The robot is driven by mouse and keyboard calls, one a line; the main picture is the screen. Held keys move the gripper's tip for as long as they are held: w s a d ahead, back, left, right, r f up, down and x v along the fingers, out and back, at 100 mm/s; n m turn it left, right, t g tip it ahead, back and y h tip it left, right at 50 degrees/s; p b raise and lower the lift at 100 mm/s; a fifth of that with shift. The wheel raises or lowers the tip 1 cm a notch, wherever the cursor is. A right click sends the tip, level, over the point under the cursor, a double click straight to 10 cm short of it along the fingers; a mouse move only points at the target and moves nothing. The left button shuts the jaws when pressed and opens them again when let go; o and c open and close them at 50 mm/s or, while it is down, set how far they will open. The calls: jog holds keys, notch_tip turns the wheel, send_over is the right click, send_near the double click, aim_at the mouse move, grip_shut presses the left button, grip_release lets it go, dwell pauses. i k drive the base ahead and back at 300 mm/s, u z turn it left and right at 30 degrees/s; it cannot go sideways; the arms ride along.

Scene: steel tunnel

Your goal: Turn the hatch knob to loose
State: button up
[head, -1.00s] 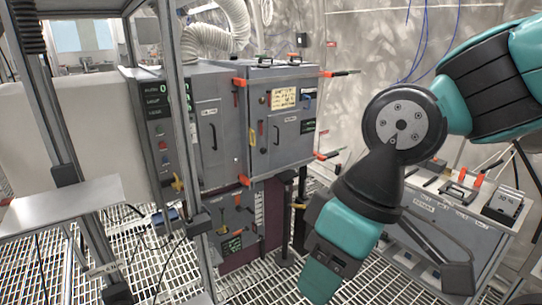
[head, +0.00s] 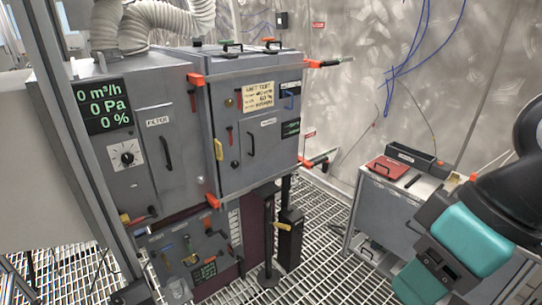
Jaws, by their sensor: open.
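A grey cabinet stands at left and centre in the head view. Its large front door (head: 268,150) is shut and carries a yellow handle, a red lever and a small round black knob (head: 235,164). A brass-coloured round part (head: 229,102) sits higher on the door. A black knob on a white dial (head: 127,154) is on the left panel, under the display. The labels are too small to tell which one is the hatch knob. My arm is at the lower right, well apart from the cabinet; my gripper is out of view.
The display (head: 102,107) reads 0 m³/h, 0 Pa and 0 %. Orange-ended clamps (head: 320,64) stick out from the door's right side. A grey bench (head: 384,205) with a red box stands at right. A metal post (head: 60,130) is at left. Grated floor lies between the cabinet and bench.

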aim_at(235, 164)
jog(key=i, duration=0.85)
jog(key=u, duration=0.9)
jog(key=i, duration=0.55)
jog(key=u, duration=0.4)
